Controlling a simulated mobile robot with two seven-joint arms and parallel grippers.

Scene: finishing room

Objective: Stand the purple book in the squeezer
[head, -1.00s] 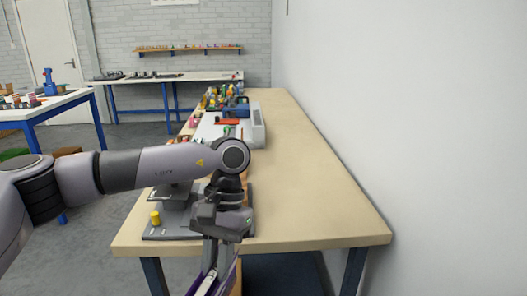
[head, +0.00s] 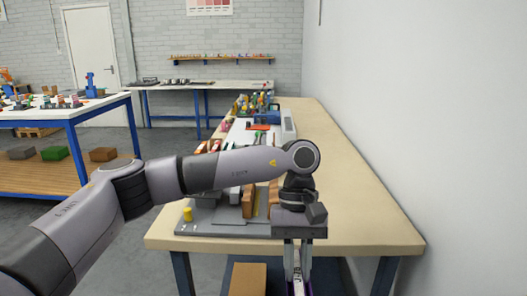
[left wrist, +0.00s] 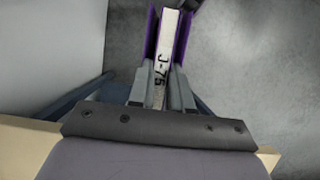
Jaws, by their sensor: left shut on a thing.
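The purple book (head: 309,287) hangs below my left gripper (head: 298,268), past the table's front edge. Only its top end shows at the bottom of the head view. In the left wrist view, my left gripper (left wrist: 161,80) is shut on the purple book (left wrist: 152,35), with a finger on each side. The white edge between its purple covers reads "J-75". The squeezer appears to be the grey device (head: 210,222) with a yellow knob at the table's near left corner. Brown upright pieces stand on it, partly hidden by my arm. My right gripper is out of view.
The pale worktable (head: 352,190) is clear on its right side, along the white wall. Tools and a grey unit (head: 288,122) stand farther back. A brown box (head: 248,279) is below the table's front edge. A blue-framed table (head: 75,116) stands at left.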

